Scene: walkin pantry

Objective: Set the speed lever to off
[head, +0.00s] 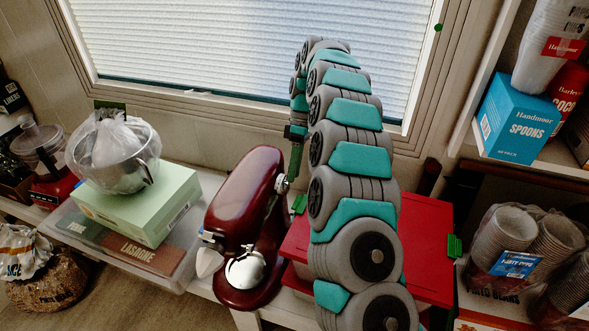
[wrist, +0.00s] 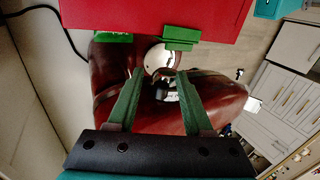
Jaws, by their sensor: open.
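A dark red stand mixer (head: 244,220) stands on the counter in the head view, tilted in the picture, with a metal part low at its front. A small silver knob-like part (head: 281,184) shows on its right side; I cannot tell if it is the speed lever. The mixer (wrist: 130,70) also fills the middle of the wrist view. My gripper (wrist: 160,73) is open, its two green fingers apart over the mixer's side. Small metal parts show between and just beyond the fingertips. No gripped thing is visible. The lever's setting cannot be read.
A red lidded box (head: 425,235) with green clips stands right of the mixer, partly behind my arm; it also shows close beyond the fingertips (wrist: 150,18). A pale green box (head: 140,205) carries a bagged metal bowl (head: 125,165). Bagged cups (head: 505,240) stand right.

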